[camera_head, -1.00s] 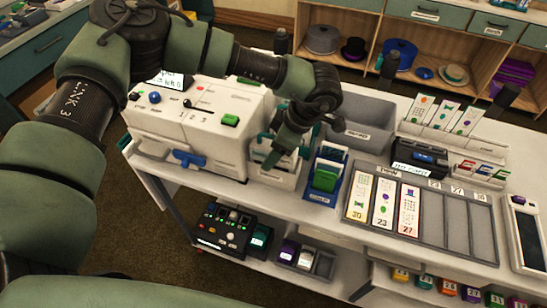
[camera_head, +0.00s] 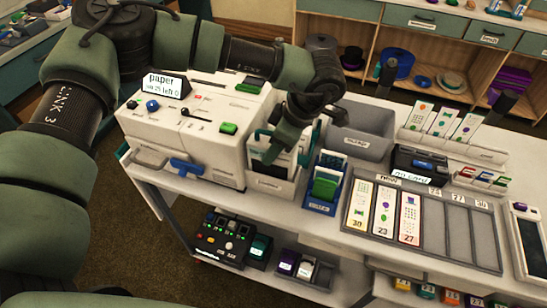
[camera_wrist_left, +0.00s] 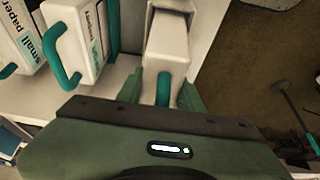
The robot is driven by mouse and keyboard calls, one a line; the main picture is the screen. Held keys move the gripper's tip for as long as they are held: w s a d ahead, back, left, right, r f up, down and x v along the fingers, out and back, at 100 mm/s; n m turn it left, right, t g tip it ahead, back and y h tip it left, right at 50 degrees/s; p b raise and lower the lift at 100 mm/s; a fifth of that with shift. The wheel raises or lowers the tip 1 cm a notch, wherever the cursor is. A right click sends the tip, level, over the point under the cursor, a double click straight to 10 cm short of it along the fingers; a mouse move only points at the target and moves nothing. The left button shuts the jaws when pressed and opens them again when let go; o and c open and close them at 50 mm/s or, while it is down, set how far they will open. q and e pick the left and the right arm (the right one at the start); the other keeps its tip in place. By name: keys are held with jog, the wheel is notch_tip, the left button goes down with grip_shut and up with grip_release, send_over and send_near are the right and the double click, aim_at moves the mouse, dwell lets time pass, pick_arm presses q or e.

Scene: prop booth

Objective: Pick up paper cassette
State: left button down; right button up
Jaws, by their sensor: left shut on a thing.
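My left gripper (camera_head: 268,157) reaches down at the white holder (camera_head: 268,184) beside the white machine. In the left wrist view its fingers (camera_wrist_left: 162,94) are shut on the teal handle of a white paper cassette (camera_wrist_left: 167,32). The cassette extends away from the fingers; I cannot tell whether it is clear of the holder. Two more white cassettes with teal handles stand at the left of that view, one labelled "small paper" (camera_wrist_left: 50,20) and one nearer (camera_wrist_left: 76,32). In the head view the gripper hides most of the held cassette. My right gripper is out of view.
The white machine (camera_head: 185,133) with a screen reading "paper" is left of the holder. A blue box with green cards (camera_head: 325,185) stands close to its right. A grey bin (camera_head: 362,130) and a card tray (camera_head: 447,232) lie farther right. Shelves below hold small boxes.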

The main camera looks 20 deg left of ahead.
pick_arm(q)
notch_tip(320, 180, up, 16)
jog(key=b, duration=0.2)
jog(key=shift+r+b, duration=0.2)
jog(key=shift+b, duration=0.2)
jog(key=shift+f, duration=0.1)
